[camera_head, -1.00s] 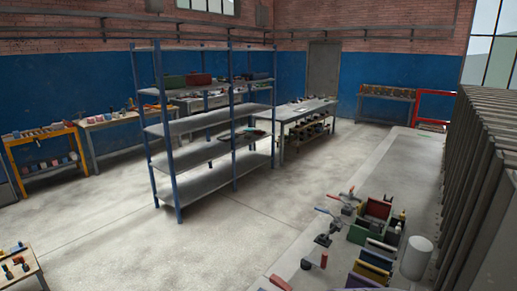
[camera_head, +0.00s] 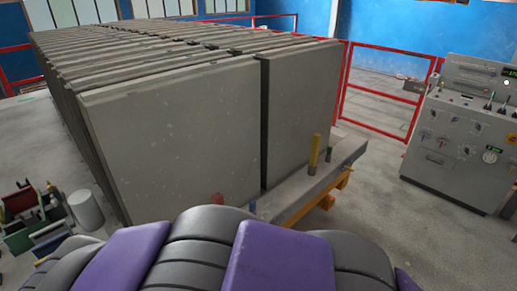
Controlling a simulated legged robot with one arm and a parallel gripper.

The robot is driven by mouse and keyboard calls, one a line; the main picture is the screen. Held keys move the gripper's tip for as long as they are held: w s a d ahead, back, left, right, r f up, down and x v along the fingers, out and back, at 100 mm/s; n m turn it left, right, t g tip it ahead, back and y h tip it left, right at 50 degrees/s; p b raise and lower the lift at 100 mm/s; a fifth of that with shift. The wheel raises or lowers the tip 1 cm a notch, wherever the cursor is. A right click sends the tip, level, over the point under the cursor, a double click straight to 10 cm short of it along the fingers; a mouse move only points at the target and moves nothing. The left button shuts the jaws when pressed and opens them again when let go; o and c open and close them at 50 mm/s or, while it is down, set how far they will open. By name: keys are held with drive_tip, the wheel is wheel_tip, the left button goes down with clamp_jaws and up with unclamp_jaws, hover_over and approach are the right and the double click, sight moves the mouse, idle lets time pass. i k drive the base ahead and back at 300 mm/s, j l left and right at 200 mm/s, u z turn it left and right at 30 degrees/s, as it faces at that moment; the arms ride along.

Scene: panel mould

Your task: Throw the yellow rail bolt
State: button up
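The yellow rail bolt (camera_head: 314,151) stands upright on the grey rail (camera_head: 302,188) at the front right of the panel mould (camera_head: 185,130). A short dark bolt (camera_head: 328,155) stands just right of it. A small blue piece (camera_head: 252,206) is at the rail's near end, and a red piece (camera_head: 217,199) shows low at the mould's front; both are partly hidden by my purple and black body. My gripper is not in view.
A grey control cabinet (camera_head: 455,160) with dials and levers stands at the right. Red railings (camera_head: 385,85) run behind the mould. Toolboxes (camera_head: 30,215) and a white cylinder (camera_head: 86,210) are at the left. Floor between rail and cabinet (camera_head: 390,190) is clear.

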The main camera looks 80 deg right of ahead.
sight(351, 169)
drive_tip(key=z, duration=3.55)
drive_tip(key=i+z, duration=0.15)
drive_tip(key=i, duration=1)
drive_tip(key=i+z, duration=0.15)
drive_tip(key=i, duration=1.05)
drive_tip(key=j, duration=0.1)
